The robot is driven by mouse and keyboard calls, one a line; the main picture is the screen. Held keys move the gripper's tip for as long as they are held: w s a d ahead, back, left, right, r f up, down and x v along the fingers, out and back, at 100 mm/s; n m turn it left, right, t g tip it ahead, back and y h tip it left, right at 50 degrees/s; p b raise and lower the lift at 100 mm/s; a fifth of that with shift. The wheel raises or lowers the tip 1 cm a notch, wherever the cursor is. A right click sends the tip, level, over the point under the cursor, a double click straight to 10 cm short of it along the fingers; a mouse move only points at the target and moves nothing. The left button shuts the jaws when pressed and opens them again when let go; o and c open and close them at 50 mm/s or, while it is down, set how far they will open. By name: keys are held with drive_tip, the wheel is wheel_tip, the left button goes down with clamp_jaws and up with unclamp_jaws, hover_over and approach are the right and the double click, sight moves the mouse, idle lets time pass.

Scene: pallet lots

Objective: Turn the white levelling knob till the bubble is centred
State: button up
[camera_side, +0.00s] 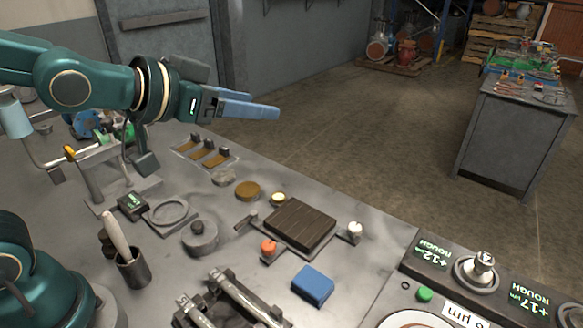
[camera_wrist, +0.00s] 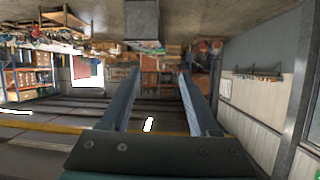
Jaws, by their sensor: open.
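The white levelling knob (camera_side: 355,229) stands at the right corner of a small levelling stand with a dark ribbed plate (camera_side: 300,222). An orange knob (camera_side: 268,246) is at its front corner. A small yellowish round piece (camera_side: 278,198) sits at the back edge; it may be the bubble vial, but no bubble can be made out. My gripper (camera_side: 266,104) is open and empty, high above the bench and up-left of the stand, pointing right. In the wrist view its two fingers (camera_wrist: 159,75) are apart with nothing between them; the knob is not in that view.
A blue block (camera_side: 313,286) lies in front of the stand. A grey round weight (camera_side: 200,237) and a cup with a handled tool (camera_side: 131,268) are to the left. A readout unit (camera_side: 432,252) with a metal knob is at right. The air around my gripper is clear.

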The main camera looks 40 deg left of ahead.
drive_tip(key=w+d+f+m+t+h, duration=0.1)
drive_tip(key=w+d+h, duration=0.1)
drive_tip(key=w+d, duration=0.2)
drive_tip(key=m+h, duration=0.2)
drive_tip(key=h, duration=0.1)
hover_over(353, 227)
drive_tip(key=s+a, duration=0.3)
drive_tip(key=a, duration=0.1)
wheel_tip(353, 227, down, 7)
drive_tip(key=f, duration=0.4)
drive_tip(key=d+f+g, duration=0.1)
drive_tip(key=f, duration=0.4)
drive_tip(key=s+d+f+g, duration=0.1)
drive_tip(key=f, duration=0.3)
drive_tip(key=shift+f+m, duration=0.15)
drive_tip(key=shift+m, duration=0.25)
drive_tip(key=shift+x, duration=0.75)
drive_tip(key=shift+w+d+f, duration=0.3)
drive_tip(key=shift+w+f, duration=0.05)
drive_tip(key=shift+w, duration=0.2)
clamp_jaws()
